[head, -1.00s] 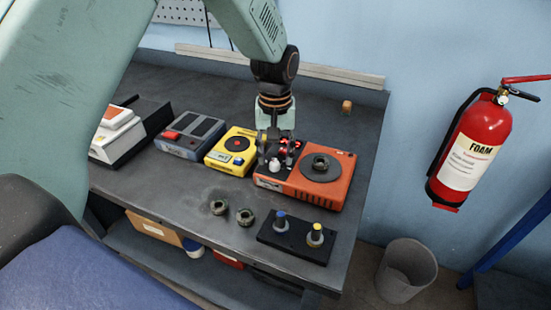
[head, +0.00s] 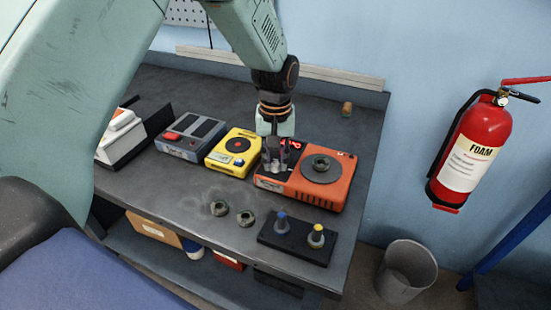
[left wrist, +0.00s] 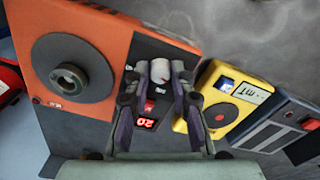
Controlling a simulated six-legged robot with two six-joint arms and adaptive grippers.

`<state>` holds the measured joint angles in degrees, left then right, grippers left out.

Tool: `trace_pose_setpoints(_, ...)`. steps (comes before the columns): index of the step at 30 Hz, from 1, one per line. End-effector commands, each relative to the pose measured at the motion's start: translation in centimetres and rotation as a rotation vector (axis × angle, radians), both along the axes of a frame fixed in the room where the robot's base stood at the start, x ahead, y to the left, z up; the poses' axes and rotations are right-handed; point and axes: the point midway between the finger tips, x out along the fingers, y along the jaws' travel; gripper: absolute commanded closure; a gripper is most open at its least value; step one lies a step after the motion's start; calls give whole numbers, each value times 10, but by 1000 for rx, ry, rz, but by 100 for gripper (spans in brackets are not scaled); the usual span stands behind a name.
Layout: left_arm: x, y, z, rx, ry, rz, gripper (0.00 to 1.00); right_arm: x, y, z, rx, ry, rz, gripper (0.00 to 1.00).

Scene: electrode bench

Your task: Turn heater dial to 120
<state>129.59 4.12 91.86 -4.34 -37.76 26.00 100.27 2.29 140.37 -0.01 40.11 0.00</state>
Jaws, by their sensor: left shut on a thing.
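The orange heater (head: 327,187) stands near the right end of the bench, with a round dark plate on its top. It also shows in the left wrist view (left wrist: 110,30). My left gripper (head: 275,168) points down over the heater's dark control panel. In the left wrist view, the fingers of my left gripper (left wrist: 160,75) are shut on the pale heater dial (left wrist: 160,70). A red lit display (left wrist: 145,123) on the panel seems to read 20, seen upside down; part of it may be hidden. My right gripper is not in view.
A yellow device (head: 235,150) stands close left of the heater, with a grey device (head: 190,136) beyond it. In front are two small dark rings (head: 219,207) and a black holder (head: 296,240) with two posts. The bench front left of the rings is clear.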

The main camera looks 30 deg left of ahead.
Motion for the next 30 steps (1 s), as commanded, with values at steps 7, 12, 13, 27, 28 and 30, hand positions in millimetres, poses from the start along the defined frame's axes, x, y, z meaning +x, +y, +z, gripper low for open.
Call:
trace_pose_setpoints(7, 0, 0, 0, -1, 0, -3, 100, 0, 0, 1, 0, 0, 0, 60)
trace_pose_setpoints(12, 0, 0, 1, 0, 0, -38, 100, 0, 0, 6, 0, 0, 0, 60)
trace_pose_setpoints(13, 0, 0, 1, 0, 0, -51, 100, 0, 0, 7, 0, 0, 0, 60)
trace_pose_setpoints(27, 0, 0, 3, 0, 0, -422, 100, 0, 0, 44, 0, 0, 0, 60)
trace_pose_setpoints(28, 0, 0, 3, 0, 0, -451, 100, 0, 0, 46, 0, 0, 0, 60)
trace_pose_setpoints(30, 1, 0, 3, 0, 0, -517, 100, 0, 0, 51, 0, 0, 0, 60)
